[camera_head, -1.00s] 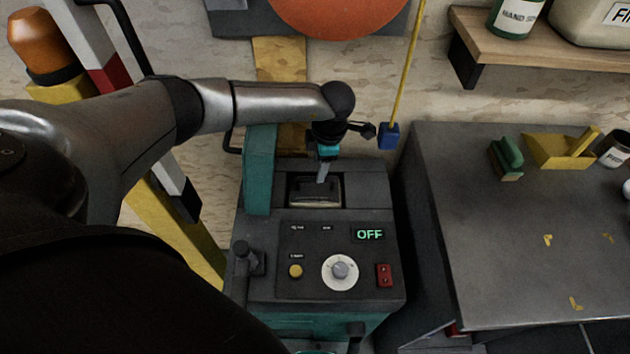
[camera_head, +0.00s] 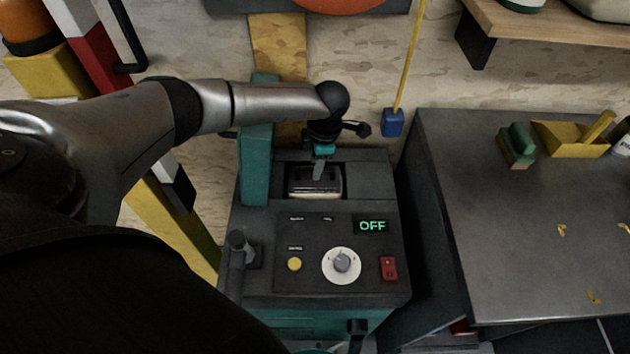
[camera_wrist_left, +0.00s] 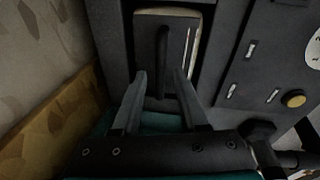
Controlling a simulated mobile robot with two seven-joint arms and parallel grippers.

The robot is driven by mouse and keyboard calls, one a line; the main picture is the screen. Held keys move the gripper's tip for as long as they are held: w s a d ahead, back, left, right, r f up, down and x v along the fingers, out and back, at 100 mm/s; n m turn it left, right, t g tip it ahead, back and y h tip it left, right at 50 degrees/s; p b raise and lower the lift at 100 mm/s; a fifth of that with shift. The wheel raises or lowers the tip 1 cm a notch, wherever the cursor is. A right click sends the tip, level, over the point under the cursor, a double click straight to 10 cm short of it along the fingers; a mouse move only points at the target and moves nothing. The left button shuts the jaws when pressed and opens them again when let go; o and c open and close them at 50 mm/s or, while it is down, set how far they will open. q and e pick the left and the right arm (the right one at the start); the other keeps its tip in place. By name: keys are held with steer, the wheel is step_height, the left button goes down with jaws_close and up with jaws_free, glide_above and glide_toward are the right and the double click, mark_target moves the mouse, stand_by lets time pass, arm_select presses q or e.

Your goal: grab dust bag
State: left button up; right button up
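The dust bag (camera_head: 315,188), a small pale-and-dark box with a dark top, sits in the recess at the back of a teal and black machine (camera_head: 262,280). In the left wrist view the bag (camera_wrist_left: 190,32) shows a pale edge and a black upright handle (camera_wrist_left: 162,55). My left gripper (camera_head: 318,177) is above the recess, pointing down. In the wrist view its two fingers (camera_wrist_left: 160,78) are spread apart, one on each side of the handle's lower end, with visible gaps. Whether they touch the bag cannot be told. My right gripper is out of view.
The machine's panel has an OFF display (camera_head: 372,226), a white dial (camera_head: 342,265) and a red switch (camera_head: 389,268). A teal upright plate (camera_head: 256,160) stands left of the recess. A dark workbench (camera_head: 520,230) is to the right, with a green brush (camera_head: 518,145) and a yellow dustpan (camera_head: 570,138).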

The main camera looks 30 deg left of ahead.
arm_select(q)
jaws_close()
stand_by(1.1)
